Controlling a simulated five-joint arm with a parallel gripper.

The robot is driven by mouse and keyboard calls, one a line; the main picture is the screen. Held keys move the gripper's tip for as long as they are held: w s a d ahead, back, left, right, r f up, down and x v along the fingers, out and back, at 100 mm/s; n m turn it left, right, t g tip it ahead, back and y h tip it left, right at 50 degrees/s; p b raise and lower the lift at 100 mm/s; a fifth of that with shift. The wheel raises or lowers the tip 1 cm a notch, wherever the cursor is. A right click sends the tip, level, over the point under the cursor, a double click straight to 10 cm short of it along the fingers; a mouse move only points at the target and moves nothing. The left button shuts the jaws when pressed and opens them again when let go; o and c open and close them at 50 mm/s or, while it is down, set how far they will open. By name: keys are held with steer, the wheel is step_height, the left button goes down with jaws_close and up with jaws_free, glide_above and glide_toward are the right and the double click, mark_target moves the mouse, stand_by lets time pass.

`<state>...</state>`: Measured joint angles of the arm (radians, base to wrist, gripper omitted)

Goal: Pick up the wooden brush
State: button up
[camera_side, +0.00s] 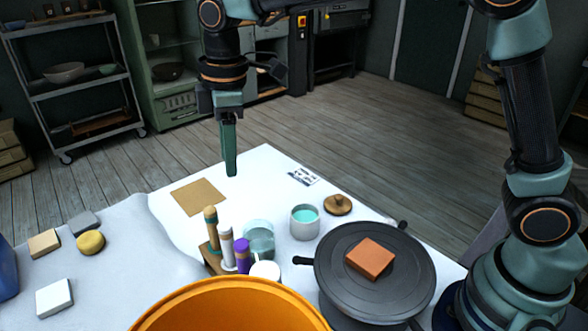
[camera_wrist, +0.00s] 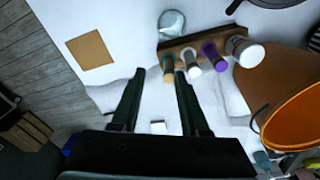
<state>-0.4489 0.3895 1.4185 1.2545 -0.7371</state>
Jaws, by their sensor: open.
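A wooden-handled tool (camera_side: 211,228), which looks like the wooden brush, stands upright at the left end of a small wooden rack (camera_side: 212,262). Its bristles cannot be made out. A white-handled tool (camera_side: 227,247) and a purple one (camera_side: 243,256) stand beside it. My gripper (camera_side: 231,168) hangs empty above the table, behind and above the rack in the side view. In the wrist view my gripper (camera_wrist: 160,75) has its two fingers spread apart. The wooden tool (camera_wrist: 167,70) shows between the fingertips there, near the right one, apparently below them.
A glass jar (camera_side: 258,238), a cup with turquoise liquid (camera_side: 304,221) and a wooden knob (camera_side: 338,204) stand right of the rack. An orange bucket (camera_side: 235,308) is in front. A dark wheel (camera_side: 408,262) carries a terracotta block (camera_side: 370,258). A brown square (camera_side: 199,197) lies flat at left.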

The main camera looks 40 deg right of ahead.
mark_target(215, 233)
steer(key=a+f, duration=0.1)
steer(key=a+f+n, duration=0.1)
steer(key=a, duration=0.1)
steer(key=a+f+n, duration=0.1)
steer(key=shift+w+a+f+g, duration=0.15)
steer(key=shift+w+a+g, duration=0.15)
steer(key=shift+a+g, duration=0.1)
steer(key=shift+a+f+n, duration=0.1)
steer(key=shift+f+n, duration=0.15)
steer(key=shift+n, duration=0.05)
step_height(215, 233, down, 12)
steer(key=shift+s+r, duration=0.1)
steer(key=shift+s, duration=0.05)
jaws_close()
